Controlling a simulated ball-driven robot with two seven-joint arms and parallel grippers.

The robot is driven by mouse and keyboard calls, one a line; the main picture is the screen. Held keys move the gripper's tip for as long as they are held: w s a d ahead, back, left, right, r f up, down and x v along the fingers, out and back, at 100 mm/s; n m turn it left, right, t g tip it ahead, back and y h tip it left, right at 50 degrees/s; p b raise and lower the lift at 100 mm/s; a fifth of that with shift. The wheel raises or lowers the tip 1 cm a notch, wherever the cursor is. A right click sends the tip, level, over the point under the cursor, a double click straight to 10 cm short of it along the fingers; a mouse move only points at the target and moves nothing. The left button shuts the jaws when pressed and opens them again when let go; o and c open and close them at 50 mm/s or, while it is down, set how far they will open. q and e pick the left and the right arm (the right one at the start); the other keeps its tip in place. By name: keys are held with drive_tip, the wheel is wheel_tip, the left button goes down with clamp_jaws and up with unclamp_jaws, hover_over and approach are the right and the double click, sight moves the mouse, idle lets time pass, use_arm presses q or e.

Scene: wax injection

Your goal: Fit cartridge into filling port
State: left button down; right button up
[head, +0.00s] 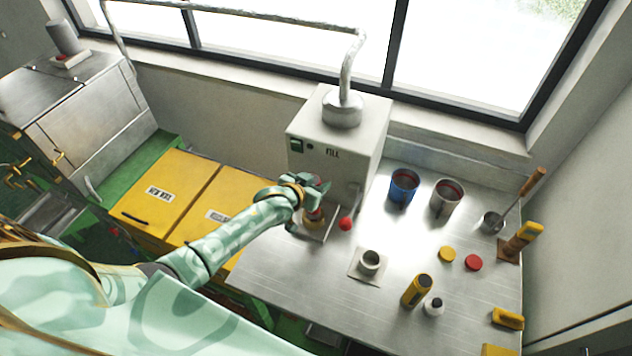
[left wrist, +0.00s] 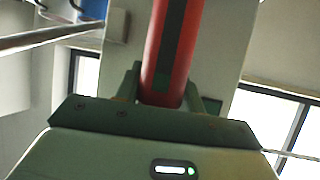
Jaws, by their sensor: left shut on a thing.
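My left gripper (head: 312,187) is in front of the white filling machine (head: 340,140), which is marked FILL. In the left wrist view, its fingers (left wrist: 168,92) are shut on a red cartridge (left wrist: 166,45) with a dark lengthwise stripe. In the head view the gripper mostly hides the cartridge. A small red and yellow part (head: 313,216) shows just below the fingers, above the machine's small metal shelf (head: 325,236); I cannot tell whether it belongs to the cartridge. The filling port is hidden, and I cannot tell whether the cartridge touches it. My right gripper is not in view.
A red knob (head: 345,224) sits just right of the shelf. On the steel table stand a blue pot (head: 403,187), a metal pot (head: 446,198), a small cup (head: 370,261), a yellow cylinder (head: 416,291) and a white bottle (head: 433,307). Yellow bins (head: 165,190) stand left.

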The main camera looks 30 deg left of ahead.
use_arm(q)
drive_tip(key=shift+f+b, duration=1.3)
drive_tip(key=shift+f, duration=0.5)
drive_tip(key=c, duration=0.8)
unclamp_jaws()
drive_tip(key=shift+r, duration=0.1)
drive_tip(key=shift+s, duration=0.15)
drive_tip(key=p+v, duration=0.3)
drive_tip(key=v, duration=1.3)
drive_tip(key=shift+a, duration=0.1)
